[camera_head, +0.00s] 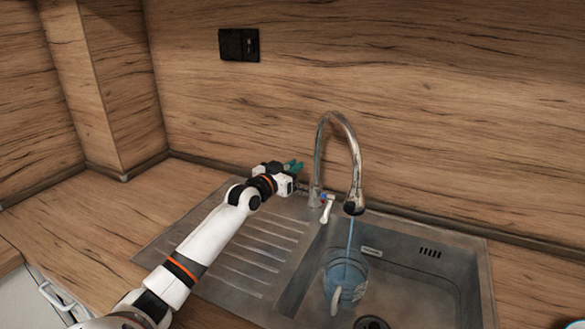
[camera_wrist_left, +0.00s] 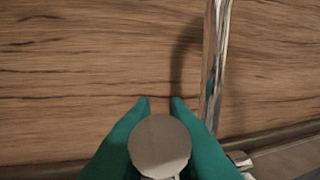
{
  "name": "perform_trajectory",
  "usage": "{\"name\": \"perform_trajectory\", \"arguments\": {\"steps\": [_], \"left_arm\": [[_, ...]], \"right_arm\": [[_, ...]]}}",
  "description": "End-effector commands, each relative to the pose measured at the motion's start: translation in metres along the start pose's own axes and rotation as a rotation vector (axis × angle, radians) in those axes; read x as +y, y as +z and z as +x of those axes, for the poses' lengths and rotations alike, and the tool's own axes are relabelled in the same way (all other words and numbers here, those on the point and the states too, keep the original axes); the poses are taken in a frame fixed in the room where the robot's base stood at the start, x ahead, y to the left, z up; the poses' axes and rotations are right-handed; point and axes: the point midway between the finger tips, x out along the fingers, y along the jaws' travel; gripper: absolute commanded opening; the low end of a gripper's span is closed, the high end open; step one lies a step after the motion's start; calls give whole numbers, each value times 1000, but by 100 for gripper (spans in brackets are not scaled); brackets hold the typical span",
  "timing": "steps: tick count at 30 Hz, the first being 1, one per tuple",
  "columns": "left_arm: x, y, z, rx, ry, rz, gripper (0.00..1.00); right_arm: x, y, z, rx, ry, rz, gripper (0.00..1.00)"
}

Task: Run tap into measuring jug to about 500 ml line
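The measuring jug (camera_head: 346,278) is bluish and see-through, standing in the sink basin with its pale handle toward the front. A blue stream of water (camera_head: 349,238) runs from the tap (camera_head: 356,165) into it. The level and marks are too small to read. The tap's lever (camera_head: 327,208) is at the base of the spout. My left gripper (camera_head: 293,166) is beside the tap, left of the spout and above the drainer. In the left wrist view its teal fingers (camera_wrist_left: 161,101) have a narrow empty gap between their tips, with the tap (camera_wrist_left: 213,70) to their right.
The steel sink (camera_head: 476,285) has a ribbed drainer on the left and a drain hole in front of the jug. A black socket (camera_head: 239,44) is on the wood splashback. The counter left is clear.

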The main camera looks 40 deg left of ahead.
Motion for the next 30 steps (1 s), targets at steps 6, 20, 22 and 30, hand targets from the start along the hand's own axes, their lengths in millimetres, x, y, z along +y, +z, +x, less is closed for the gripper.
{"name": "perform_trajectory", "arguments": {"steps": [6,20,22,30], "left_arm": [[0,0,0,1,1,0,0],[2,4,12,122,-1,-26,0],[2,3,12,121,-1,-26,0],[2,4,12,119,-1,-25,35]], "right_arm": [[0,0,0,0,0,0,36],[0,3,-32,0,0,0,36],[0,3,-31,0,0,0,36],[0,3,-31,0,0,0,36]]}}
